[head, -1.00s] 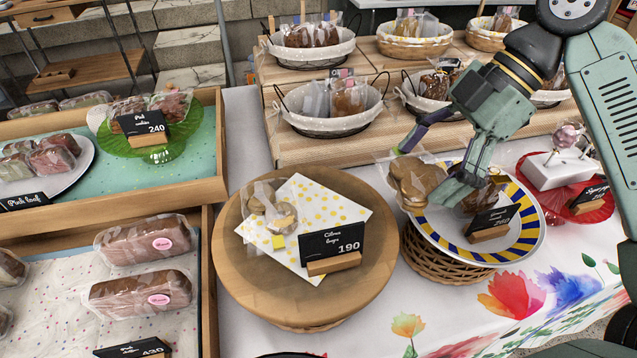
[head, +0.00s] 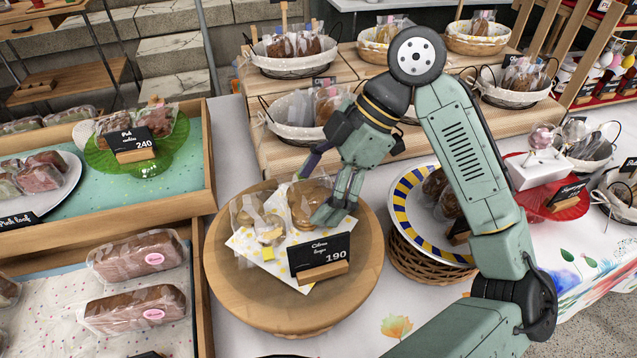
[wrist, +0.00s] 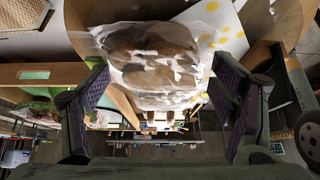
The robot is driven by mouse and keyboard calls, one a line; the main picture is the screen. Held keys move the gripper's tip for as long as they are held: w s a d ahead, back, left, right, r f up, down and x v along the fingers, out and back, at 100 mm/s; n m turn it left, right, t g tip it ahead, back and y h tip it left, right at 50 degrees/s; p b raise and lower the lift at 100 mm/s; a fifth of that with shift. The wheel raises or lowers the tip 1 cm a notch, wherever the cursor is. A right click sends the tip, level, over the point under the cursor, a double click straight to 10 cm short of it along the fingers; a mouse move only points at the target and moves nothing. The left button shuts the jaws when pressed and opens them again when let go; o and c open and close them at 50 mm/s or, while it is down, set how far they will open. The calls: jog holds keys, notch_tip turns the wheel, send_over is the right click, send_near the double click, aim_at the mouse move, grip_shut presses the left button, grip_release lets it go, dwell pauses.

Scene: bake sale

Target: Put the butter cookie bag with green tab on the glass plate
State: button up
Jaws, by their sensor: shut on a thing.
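My gripper (head: 335,205) is shut on a clear bag of brown cookies (head: 306,200). In the wrist view the same bag (wrist: 152,62) shows between the two fingers. The bag is over the round wooden stand, close behind the sign; I cannot tell whether it touches what lies below. No green tab on it can be made out. A green glass plate (head: 180,140) stands in the wooden tray at the upper left. It holds bags of brown sweets and a 240 sign.
The wooden stand (head: 235,298) bears a dotted paper, another cookie bag (head: 262,228) and a 190 sign (head: 320,252). The tray's raised wooden edge (head: 209,155) lies between stand and green plate. A blue-and-yellow striped plate (head: 408,215) is on the right, baskets behind.

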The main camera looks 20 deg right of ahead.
jog(key=shift+f, duration=0.1)
jog(key=o, duration=0.8)
jog(key=shift+r, duration=0.2)
jog(key=v, duration=1.2)
jog(key=shift+b, duration=0.45)
